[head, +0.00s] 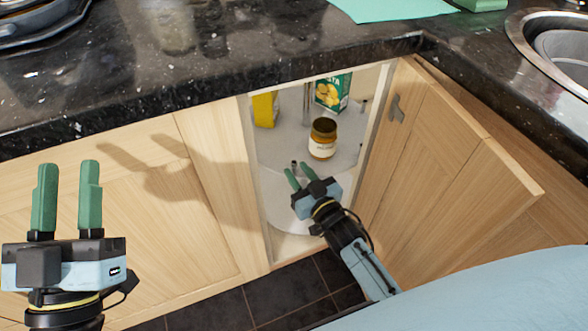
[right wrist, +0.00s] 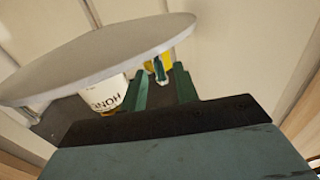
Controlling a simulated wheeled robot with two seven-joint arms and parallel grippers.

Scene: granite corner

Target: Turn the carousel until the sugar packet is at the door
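The round grey carousel (head: 275,150) sits inside the open corner cabinet. A yellow packet (head: 265,109) stands at its back left, partly cut off by the cabinet front; I cannot read whether it is the sugar. A jar with a pale label (head: 323,139) stands nearer the opening. My left gripper (head: 67,195) is open and empty.
The cabinet door (head: 440,160) stands open on the right, with a grey handle (head: 396,108). The dark granite worktop (head: 200,60) overhangs the opening. A sink (head: 560,45) is at the far right. In the right wrist view, a white labelled container (right wrist: 98,95) is near the disc.

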